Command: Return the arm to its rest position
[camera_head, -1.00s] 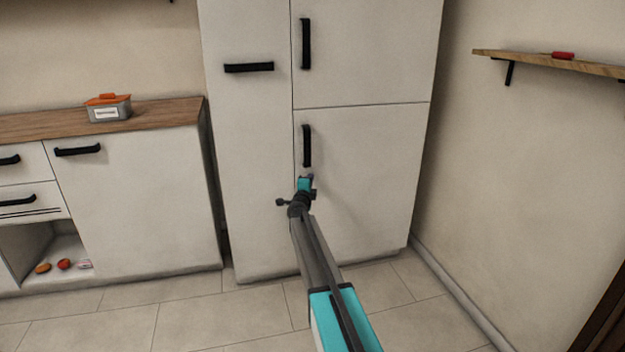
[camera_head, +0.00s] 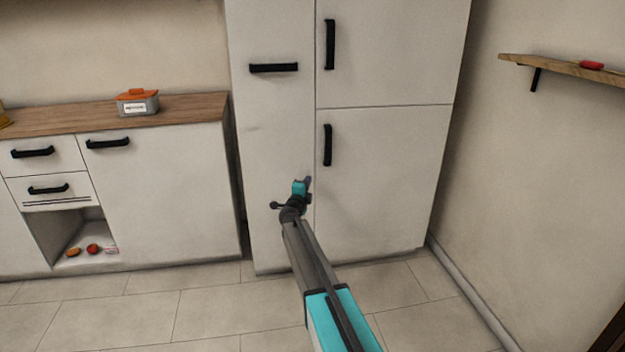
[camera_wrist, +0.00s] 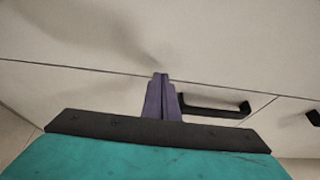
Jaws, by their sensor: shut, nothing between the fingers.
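My arm reaches forward from the bottom of the head view, with my gripper (camera_head: 308,182) at its far end, in front of the tall white cabinet (camera_head: 385,180). In the wrist view my gripper (camera_wrist: 161,97) shows as two purple-grey fingers pressed together, with nothing between them. The black handle of the lower right door (camera_head: 327,145) is above and to the right of the gripper in the head view. A black handle (camera_wrist: 215,107) also shows beside the fingers in the wrist view. The gap between gripper and cabinet is hard to judge.
A low cabinet with a wooden counter (camera_head: 60,122) stands at left, bearing a grey box with an orange lid (camera_head: 138,103). Small items, one a red one (camera_head: 92,249), lie in its open niche. A wall shelf (camera_head: 545,67) holds a red object (camera_head: 591,65). Tiled floor is clear.

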